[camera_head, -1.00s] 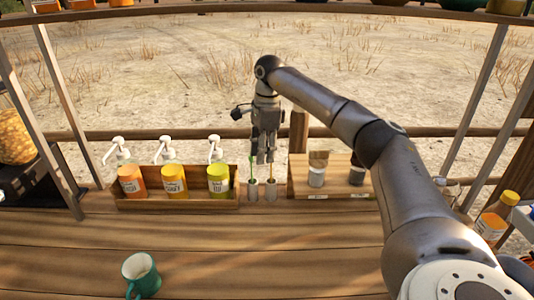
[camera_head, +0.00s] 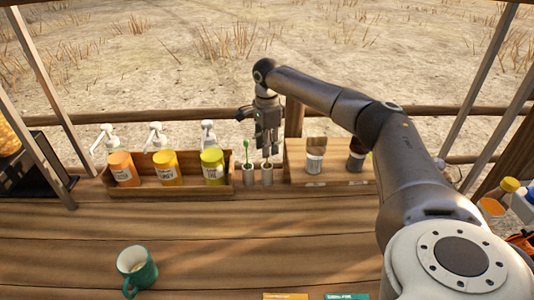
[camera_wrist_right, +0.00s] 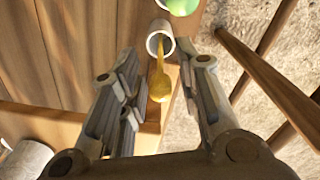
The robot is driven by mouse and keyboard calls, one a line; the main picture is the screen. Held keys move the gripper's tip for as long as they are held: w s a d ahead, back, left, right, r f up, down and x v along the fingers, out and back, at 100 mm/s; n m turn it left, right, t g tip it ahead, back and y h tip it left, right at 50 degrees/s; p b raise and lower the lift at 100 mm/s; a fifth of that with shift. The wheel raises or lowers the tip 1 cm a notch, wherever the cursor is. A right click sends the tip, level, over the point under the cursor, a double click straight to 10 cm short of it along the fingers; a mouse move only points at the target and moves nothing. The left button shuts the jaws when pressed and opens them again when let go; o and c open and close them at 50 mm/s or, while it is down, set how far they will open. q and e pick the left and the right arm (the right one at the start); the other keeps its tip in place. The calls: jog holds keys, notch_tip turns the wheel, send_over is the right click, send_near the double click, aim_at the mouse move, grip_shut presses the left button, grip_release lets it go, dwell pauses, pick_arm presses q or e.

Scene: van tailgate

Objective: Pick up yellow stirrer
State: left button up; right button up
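The yellow stirrer (camera_wrist_right: 160,85) stands in a small light cup (camera_wrist_right: 160,40) and leans out of it, its rounded end toward my wrist camera. My right gripper (camera_wrist_right: 163,72) is open, with one finger on each side of the stirrer and visible gaps to it. In the head view my right gripper (camera_head: 267,154) points down just above the stirrer's cup (camera_head: 267,175) and hides most of the stirrer. A green stirrer (camera_head: 246,150) stands in the cup just left; its green end (camera_wrist_right: 182,5) shows at the wrist view's top. My left gripper is not in view.
A wooden tray (camera_head: 190,192) with orange and yellow pump bottles is to the left. A wooden box (camera_head: 330,180) with small canisters is to the right. A teal mug (camera_head: 137,268) stands at the front left. The middle counter is clear.

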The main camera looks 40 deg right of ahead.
jog(key=shift+f, duration=0.95)
jog(key=shift+c, duration=0.4)
jog(key=c, duration=0.6)
jog(key=shift+r, duration=0.1)
